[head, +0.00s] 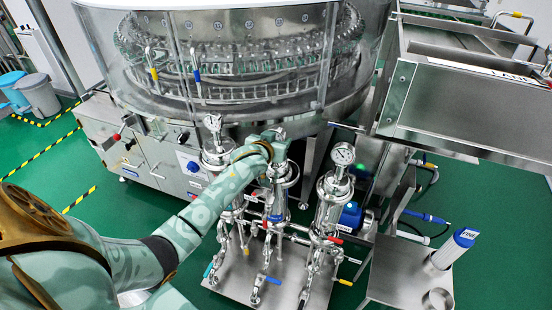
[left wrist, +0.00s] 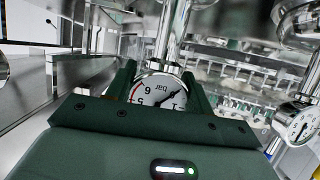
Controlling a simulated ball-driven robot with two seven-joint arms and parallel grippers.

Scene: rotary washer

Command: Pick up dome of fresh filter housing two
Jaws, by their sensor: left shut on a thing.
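Three steel filter housings stand in a row on a metal skid. The middle one (head: 279,172) has a shiny dome top, partly hidden by my left gripper (head: 272,143). In the left wrist view my left gripper (left wrist: 160,84) has its two dark green fingers on either side of a round white bar gauge (left wrist: 159,90) on the dome's top fitting. It is shut on this dome top. I cannot tell whether the dome is lifted off its body. My right gripper is not in view.
The right housing (head: 330,197) carries a gauge (head: 343,154) close beside the middle one. The left housing (head: 215,152) stands behind my left arm. The round washer (head: 235,60) rises behind. A filter labelled FINE (head: 453,249) stands on a steel cart (head: 405,270) at right.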

